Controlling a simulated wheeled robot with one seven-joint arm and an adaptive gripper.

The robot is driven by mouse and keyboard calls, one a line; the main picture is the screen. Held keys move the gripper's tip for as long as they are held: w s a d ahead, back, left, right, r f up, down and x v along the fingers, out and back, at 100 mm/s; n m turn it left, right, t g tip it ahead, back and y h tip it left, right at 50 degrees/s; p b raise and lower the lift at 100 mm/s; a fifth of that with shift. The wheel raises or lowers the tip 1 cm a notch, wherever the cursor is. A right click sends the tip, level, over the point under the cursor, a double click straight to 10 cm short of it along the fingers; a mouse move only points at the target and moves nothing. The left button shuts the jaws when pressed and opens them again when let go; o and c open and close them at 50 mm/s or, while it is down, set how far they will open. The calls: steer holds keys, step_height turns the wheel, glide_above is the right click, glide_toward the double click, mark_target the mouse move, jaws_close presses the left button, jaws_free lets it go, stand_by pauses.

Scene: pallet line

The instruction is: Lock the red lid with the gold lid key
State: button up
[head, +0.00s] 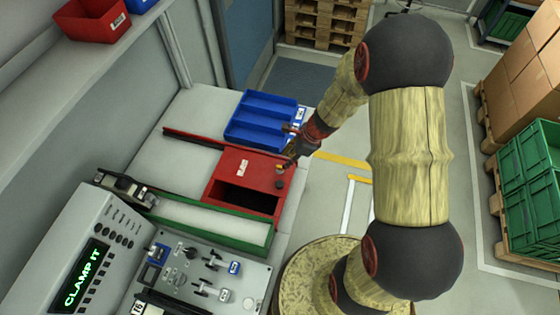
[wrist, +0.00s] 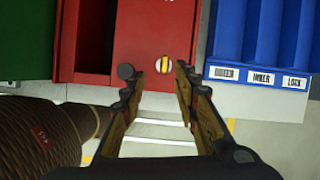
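The red lid (head: 245,168) covers the upper part of a red box on the bench; a dark opening shows beside it. The lid also shows in the wrist view (wrist: 150,40). A small round white piece with a gold bar (wrist: 163,64) sits near the lid's edge; it may be the gold lid key, but I cannot tell for sure. In the head view a small gold spot (head: 279,168) shows there. My gripper (wrist: 160,82) is open, with the gold-barred piece in view between and just beyond the fingertips. Nothing is held.
A blue tray (head: 262,118) with labelled compartments, one reading LOCK, stands beside the red box and looks empty. A dark round knob (wrist: 126,71) is left of the gold-barred piece. A green-edged channel (head: 210,222) and a control panel reading CLAMP IT (head: 85,272) are nearer.

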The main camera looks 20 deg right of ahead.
mark_target(280, 166)
steer(key=shift+m, duration=0.9)
steer(key=x, duration=0.2)
steer(key=b+x, duration=0.1)
steer(key=x, duration=0.4)
steer(key=shift+w+d+f+b, duration=0.3)
steer(key=shift+w+f+b, duration=0.05)
steer(key=shift+w+f, duration=0.05)
steer(key=shift+c, duration=0.2)
steer(key=c, duration=0.7)
jaws_close()
